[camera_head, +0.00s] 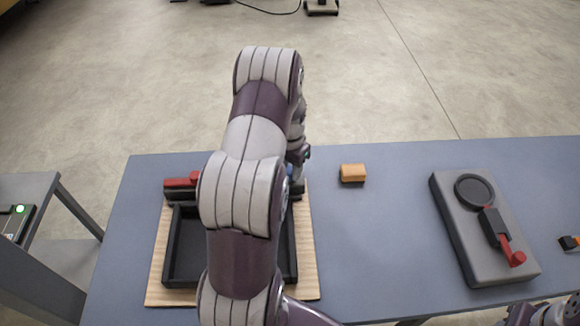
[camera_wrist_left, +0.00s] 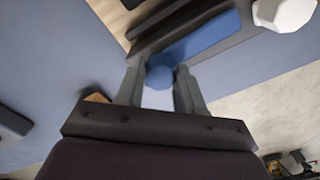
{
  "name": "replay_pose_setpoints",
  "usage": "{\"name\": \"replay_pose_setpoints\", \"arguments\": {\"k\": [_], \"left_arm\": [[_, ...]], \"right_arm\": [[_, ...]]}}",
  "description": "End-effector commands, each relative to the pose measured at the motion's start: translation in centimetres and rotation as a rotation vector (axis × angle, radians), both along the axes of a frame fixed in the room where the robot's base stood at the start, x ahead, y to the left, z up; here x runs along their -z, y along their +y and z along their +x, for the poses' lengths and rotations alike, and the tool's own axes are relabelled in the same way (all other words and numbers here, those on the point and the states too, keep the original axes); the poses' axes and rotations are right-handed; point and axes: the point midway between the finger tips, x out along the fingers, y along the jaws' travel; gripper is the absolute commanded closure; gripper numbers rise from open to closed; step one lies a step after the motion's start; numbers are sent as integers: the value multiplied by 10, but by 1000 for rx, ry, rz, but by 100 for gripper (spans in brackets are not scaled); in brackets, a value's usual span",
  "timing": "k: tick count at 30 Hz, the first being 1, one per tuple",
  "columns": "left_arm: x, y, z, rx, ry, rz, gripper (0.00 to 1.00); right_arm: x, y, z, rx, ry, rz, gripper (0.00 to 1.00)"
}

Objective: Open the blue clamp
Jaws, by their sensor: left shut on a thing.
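The blue clamp (camera_head: 290,171) is mostly hidden behind my left arm in the head view, where only a bit of blue shows by the right back corner of the black frame. In the left wrist view its blue bar (camera_wrist_left: 208,38) lies along a dark base, and its rounded blue knob sits between my fingers. My left gripper (camera_wrist_left: 158,78) is shut on that knob, one finger on each side. In the head view my left arm reaches over the frame and hides the fingers. My right gripper is not visible; only a part of my right arm shows at the bottom right corner.
The black frame (camera_head: 170,245) lies on a wooden board (camera_head: 157,262), with a red clamp (camera_head: 182,182) at its back left. An orange block (camera_head: 353,172) and a grey fixture with a red lever (camera_head: 474,238) stand to the right. The table (camera_head: 380,250) between is clear.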

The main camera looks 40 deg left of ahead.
Motion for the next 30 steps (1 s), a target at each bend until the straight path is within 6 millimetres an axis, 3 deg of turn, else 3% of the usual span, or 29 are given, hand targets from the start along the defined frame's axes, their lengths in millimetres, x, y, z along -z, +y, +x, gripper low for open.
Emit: {"name": "replay_pose_setpoints", "arguments": {"k": [22, 23, 24, 30], "left_arm": [[-2, 1, 3, 78, -9, 5, 100], [-2, 1, 3, 78, -9, 5, 53], [-2, 1, 3, 78, -9, 5, 40], [-1, 1, 1, 77, -5, 3, 37]], "right_arm": [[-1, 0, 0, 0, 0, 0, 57], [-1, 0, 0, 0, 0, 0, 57], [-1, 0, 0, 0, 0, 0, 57], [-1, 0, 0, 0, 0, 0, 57]]}}
